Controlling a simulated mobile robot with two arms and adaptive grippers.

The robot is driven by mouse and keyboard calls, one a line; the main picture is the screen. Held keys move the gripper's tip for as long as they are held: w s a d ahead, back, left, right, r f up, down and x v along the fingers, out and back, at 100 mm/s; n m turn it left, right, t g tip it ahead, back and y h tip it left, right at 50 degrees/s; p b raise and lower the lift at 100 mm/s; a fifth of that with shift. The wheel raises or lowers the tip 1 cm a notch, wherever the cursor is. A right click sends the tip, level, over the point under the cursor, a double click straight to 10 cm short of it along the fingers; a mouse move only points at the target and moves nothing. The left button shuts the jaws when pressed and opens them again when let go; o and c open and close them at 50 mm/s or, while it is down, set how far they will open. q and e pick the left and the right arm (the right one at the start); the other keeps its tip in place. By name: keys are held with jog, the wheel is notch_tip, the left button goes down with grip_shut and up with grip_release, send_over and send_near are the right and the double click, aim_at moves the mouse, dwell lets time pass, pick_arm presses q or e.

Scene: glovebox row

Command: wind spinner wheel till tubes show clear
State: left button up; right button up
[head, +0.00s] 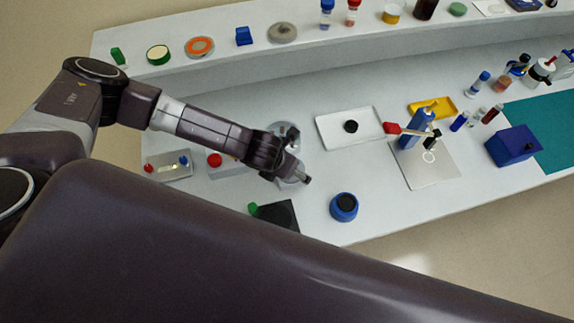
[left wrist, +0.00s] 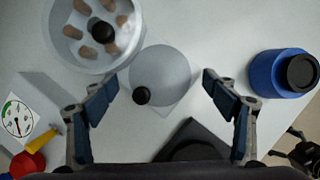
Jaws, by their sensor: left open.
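The spinner (left wrist: 82,50) is a round, clear-walled bowl with a black hub and several brownish-pink tubes in a ring. In the head view its rim (head: 288,133) shows partly behind my left arm. The spinner's wheel (left wrist: 172,62) is a grey disc with a black knob (left wrist: 141,96) near its lower left edge. My left gripper (head: 303,179) is open above the wheel; in the left wrist view its fingers (left wrist: 161,82) stand either side of the disc, apart from the knob. Dark jointed parts at the lower right of that view look like my right gripper (left wrist: 303,150), cut off.
A grey box with a dial (left wrist: 17,119) and red knob (left wrist: 27,163) stands left of the spinner. A blue jar with a black top (head: 344,207) stands right of the wheel, a black block (head: 280,214) in front. A white tray (head: 335,135) lies beyond.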

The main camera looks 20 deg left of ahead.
pick_arm(q)
jog(key=v, duration=1.2)
pick_arm(e)
jog(key=shift+a, duration=0.15)
